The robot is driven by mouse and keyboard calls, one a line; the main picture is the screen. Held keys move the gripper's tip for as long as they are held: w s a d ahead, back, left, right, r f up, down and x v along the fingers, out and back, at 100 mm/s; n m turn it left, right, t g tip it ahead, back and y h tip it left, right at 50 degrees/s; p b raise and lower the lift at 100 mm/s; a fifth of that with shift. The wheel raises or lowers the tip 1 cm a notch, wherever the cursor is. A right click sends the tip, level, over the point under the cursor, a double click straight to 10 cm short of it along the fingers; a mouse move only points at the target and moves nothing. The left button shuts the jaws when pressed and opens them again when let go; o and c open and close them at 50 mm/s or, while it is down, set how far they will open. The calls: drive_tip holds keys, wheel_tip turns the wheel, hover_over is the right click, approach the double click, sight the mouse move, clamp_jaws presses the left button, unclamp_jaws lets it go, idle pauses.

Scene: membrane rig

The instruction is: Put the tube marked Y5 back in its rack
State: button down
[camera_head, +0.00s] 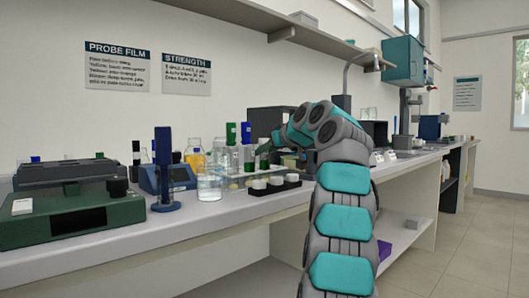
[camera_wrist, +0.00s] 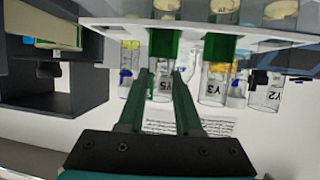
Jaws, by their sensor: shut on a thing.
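The tube marked Y5 (camera_wrist: 163,84) is clear, with an upside-down label in the wrist view and a green section above it. My gripper (camera_wrist: 163,76) is shut on the Y5 tube, one dark green finger on each side. A pale rack plate (camera_wrist: 110,30) crosses the top of this view. Y5 lines up with the plate, but I cannot tell whether it is fully seated. The tube marked Y3 (camera_wrist: 214,85) stands just to the right, with a similar green section. In the head view my arm hides most of the gripper and the Y5 tube.
The tube marked Y2 (camera_wrist: 266,95) is farther right. A dark open box (camera_wrist: 75,88) is at the left of the wrist view. In the head view, a beaker (camera_head: 209,187), a black tray with white cups (camera_head: 274,187) and a blue stand (camera_head: 164,170) crowd the bench.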

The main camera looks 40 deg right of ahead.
drive_tip(key=shift+f, duration=0.1)
drive_tip(key=c, duration=0.5)
unclamp_jaws()
drive_tip(key=v, duration=0.7)
drive_tip(key=shift+s+r+b, duration=0.25)
drive_tip(key=shift+s+b, duration=0.05)
drive_tip(key=shift+s, duration=0.05)
